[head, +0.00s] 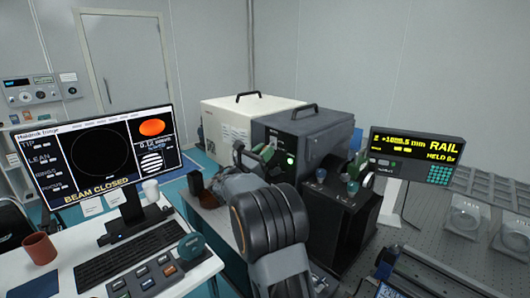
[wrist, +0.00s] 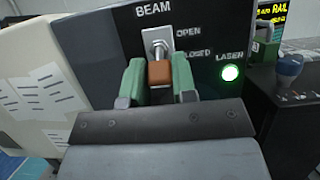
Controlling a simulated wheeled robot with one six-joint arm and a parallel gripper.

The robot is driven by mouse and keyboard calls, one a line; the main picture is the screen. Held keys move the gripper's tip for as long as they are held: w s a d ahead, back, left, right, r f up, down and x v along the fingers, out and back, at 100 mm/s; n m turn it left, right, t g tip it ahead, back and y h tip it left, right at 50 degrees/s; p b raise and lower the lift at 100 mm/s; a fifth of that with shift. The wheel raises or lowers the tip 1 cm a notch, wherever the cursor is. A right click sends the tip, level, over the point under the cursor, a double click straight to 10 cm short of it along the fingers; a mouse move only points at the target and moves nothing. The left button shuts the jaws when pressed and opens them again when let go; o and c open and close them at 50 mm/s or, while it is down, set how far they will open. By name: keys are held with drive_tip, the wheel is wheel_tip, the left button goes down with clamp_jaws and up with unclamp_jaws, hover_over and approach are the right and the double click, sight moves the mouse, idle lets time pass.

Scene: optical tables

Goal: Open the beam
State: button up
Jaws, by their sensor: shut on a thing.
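The beam switch is a metal lever on a plate (wrist: 158,42) with a brown knob (wrist: 160,73), on the dark front panel (wrist: 100,38) marked BEAM, OPEN and CLOSED. The knob sits just below the CLOSED label's level in the wrist view. My gripper (wrist: 159,78) has its green fingers shut on the knob from both sides. In the head view my gripper (head: 259,154) is at the front of the dark box (head: 310,125), and my arm partly hides the switch. The monitor (head: 105,155) reads BEAM CLOSED.
A green LASER lamp (wrist: 230,73) glows right of the switch. A black stand with levers (head: 345,205) is close on the right. A display (head: 415,155) reads RAIL. A desk with a keyboard (head: 130,250) and brown mug (head: 39,248) is at left.

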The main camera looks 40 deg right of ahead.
drive_tip(key=shift+d, duration=0.1)
drive_tip(key=shift+c, duration=1.1)
drive_tip(key=shift+r, duration=0.1)
drive_tip(key=y+p, duration=0.1)
drive_tip(key=p, duration=0.1)
drive_tip(key=r+y+p, duration=0.1)
drive_tip(key=p, duration=0.2)
drive_tip(key=shift+a+r, duration=0.3)
drive_tip(key=y+p, duration=0.2)
drive_tip(key=p, duration=0.1)
drive_tip(key=r+g+y+p, duration=0.1)
drive_tip(key=y+p, duration=0.1)
drive_tip(key=p, duration=0.2)
drive_tip(key=shift+r, duration=0.2)
drive_tip(key=y+p, duration=0.1)
drive_tip(key=p, duration=0.1)
drive_tip(key=y+p, duration=0.1)
drive_tip(key=p, duration=0.1)
drive_tip(key=shift+r+y+p, duration=0.25)
drive_tip(key=shift+y+p, duration=0.05)
drive_tip(key=shift+p, duration=0.1)
drive_tip(key=shift+d+g+y+p, duration=0.15)
drive_tip(key=shift+g+y+p, duration=0.15)
drive_tip(key=shift+y+p, duration=1.1)
drive_tip(key=shift+y, duration=0.3)
drive_tip(key=o, duration=0.9)
